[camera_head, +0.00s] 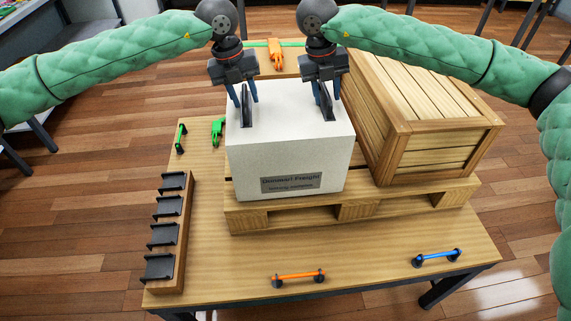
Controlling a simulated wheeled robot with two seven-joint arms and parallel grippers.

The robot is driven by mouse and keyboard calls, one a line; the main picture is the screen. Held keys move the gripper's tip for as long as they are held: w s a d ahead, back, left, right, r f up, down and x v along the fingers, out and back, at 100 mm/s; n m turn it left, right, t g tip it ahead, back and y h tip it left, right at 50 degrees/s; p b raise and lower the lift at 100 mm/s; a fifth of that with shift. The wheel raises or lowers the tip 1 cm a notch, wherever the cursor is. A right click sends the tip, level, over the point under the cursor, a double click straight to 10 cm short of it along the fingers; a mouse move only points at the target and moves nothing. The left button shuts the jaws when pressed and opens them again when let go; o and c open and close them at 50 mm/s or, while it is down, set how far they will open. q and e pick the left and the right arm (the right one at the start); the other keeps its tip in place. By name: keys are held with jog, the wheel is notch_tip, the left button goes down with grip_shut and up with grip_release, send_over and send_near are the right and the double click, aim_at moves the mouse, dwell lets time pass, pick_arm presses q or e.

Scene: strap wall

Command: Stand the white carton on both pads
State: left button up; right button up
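The white carton (290,144) stands upright on the wooden pallet (290,212), its grey "Freight" label facing the front. I cannot make out the pads; anything under the carton is hidden.
A large wooden crate (431,151) stands on the pallet close to the carton's right. A rack with black brackets (167,232) is at the table's left. Orange (299,276) and blue (437,257) handles lie at the front edge. Green pieces (217,130) and an orange one (276,54) are further back.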

jog(key=shift+a, duration=0.1)
pick_arm(q)
notch_tip(320, 180, up, 12)
jog(key=a, duration=0.2)
jog(key=shift+a+f, duration=0.15)
pick_arm(e)
notch_tip(320, 180, up, 12)
jog(key=a, duration=0.2)
jog(key=shift+a+f, duration=0.15)
dwell(0.4)
dwell(0.3)
